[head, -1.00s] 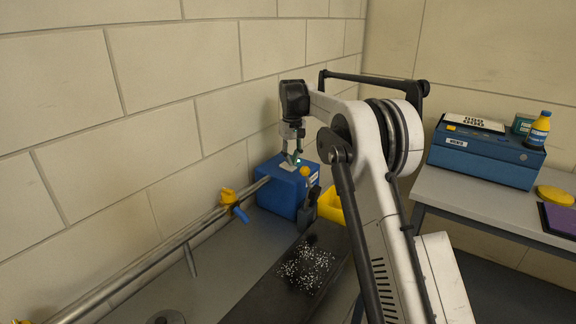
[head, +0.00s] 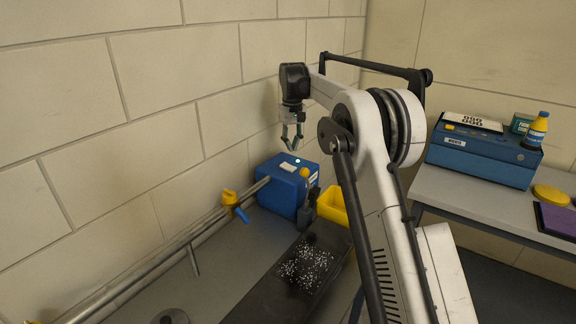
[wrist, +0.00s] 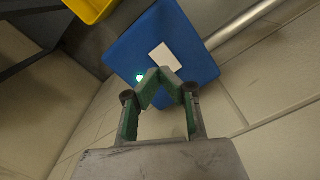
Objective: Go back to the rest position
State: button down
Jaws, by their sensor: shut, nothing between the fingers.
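My gripper (head: 291,146) hangs pointing down above the blue box (head: 281,186) in the head view. A clear gap shows between its fingertips and the box top. In the wrist view, the fingertips of my gripper (wrist: 168,78) meet, and nothing is held between them. The blue box (wrist: 143,37) lies beyond them, with a white label (wrist: 164,57) and a lit green light (wrist: 139,78) on its top.
A yellow bin (head: 332,205) stands beside the blue box. A pipe rail (head: 185,238) with a yellow-and-blue valve (head: 233,204) runs along the left wall. Air above the box is clear.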

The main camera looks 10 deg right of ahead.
jog(key=s+r+t+b, duration=0.1)
jog(key=s+r, duration=0.3)
jog(key=s, duration=0.4)
jog(key=s+r+m+t+b, duration=0.1)
jog(key=s+r, duration=0.2)
jog(key=s, duration=0.6)
jog(key=s+r+t+b, duration=0.15)
jog(key=s+r, duration=0.25)
jog(key=s, duration=0.4)
jog(key=s+f+m+t+b, duration=0.1)
jog(key=s+f+t, duration=0.1)
jog(key=s+f, duration=0.5)
jog(key=s+f+t+b, duration=0.1)
jog(key=s+f, duration=0.7)
jog(key=s, duration=1.2)
jog(key=shift+s+m+t+b, duration=0.15)
jog(key=shift+m+t+b, duration=0.2)
jog(key=shift+m+b, duration=0.1)
